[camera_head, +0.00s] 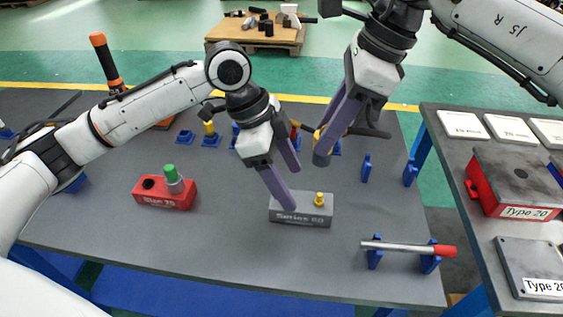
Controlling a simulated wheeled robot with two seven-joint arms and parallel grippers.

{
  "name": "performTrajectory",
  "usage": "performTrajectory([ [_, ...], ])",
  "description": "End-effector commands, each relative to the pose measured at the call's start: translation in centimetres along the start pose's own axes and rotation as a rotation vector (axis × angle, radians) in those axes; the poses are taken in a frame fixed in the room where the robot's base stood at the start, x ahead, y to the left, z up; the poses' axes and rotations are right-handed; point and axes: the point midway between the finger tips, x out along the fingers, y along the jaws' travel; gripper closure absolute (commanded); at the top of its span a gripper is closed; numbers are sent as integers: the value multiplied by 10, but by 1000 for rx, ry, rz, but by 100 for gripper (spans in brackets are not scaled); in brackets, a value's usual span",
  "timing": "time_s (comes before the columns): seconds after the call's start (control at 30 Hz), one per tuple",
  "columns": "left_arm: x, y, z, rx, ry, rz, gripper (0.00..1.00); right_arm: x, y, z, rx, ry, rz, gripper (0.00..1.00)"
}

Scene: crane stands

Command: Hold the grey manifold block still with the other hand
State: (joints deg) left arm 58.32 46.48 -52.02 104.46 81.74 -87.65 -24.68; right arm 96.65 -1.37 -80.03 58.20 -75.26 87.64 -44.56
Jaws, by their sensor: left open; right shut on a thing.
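The grey manifold block (302,212), marked "Series 60", sits on the dark table with a small yellow fitting (319,199) on its top right. My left gripper (292,189) is open at the block's left part. One finger reaches down in front of the block's top and the other is behind it; I cannot tell whether either touches. My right gripper (329,152) is higher up, behind and right of the block. It is shut on a dark tool (371,122), mostly hidden by the fingers.
A red block (160,196) with a green-capped fitting stands left. A red-tipped rod (405,248) lies on blue holders at front right. Several blue stands (211,140) line the back. A side table (468,185) at right holds a red "Type 20" block (513,182). The front middle is clear.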

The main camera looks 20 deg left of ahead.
Motion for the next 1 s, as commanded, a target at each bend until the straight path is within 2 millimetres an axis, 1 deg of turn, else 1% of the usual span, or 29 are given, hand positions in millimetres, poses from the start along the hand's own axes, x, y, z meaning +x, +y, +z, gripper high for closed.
performTrajectory([
  [0.03,11,1,0,1,0,2,31,0,0,0,0,-1,-1,99],
  [0.2,43,1,-1,2,1,2,31,0,0,0,0,-1,0,99],
  [0.3,57,0,-1,2,1,1,31,0,0,0,0,-1,0,99],
  [0.4,66,0,-1,2,2,-1,31,0,0,0,0,-1,0,99],
  [0.57,74,0,-1,3,2,-2,31,0,0,0,0,-1,-1,99],
  [0.8,74,0,-1,3,2,-2,31,0,0,0,0,-1,-1,99],
  [0.83,74,0,-1,2,2,-2,33,0,0,0,0,-1,-1,99],
  [0.87,74,0,-1,2,2,-2,38,0,0,0,0,-1,-1,99],
  [1.0,74,0,-1,2,2,-2,62,0,0,0,0,-1,-1,99],
])
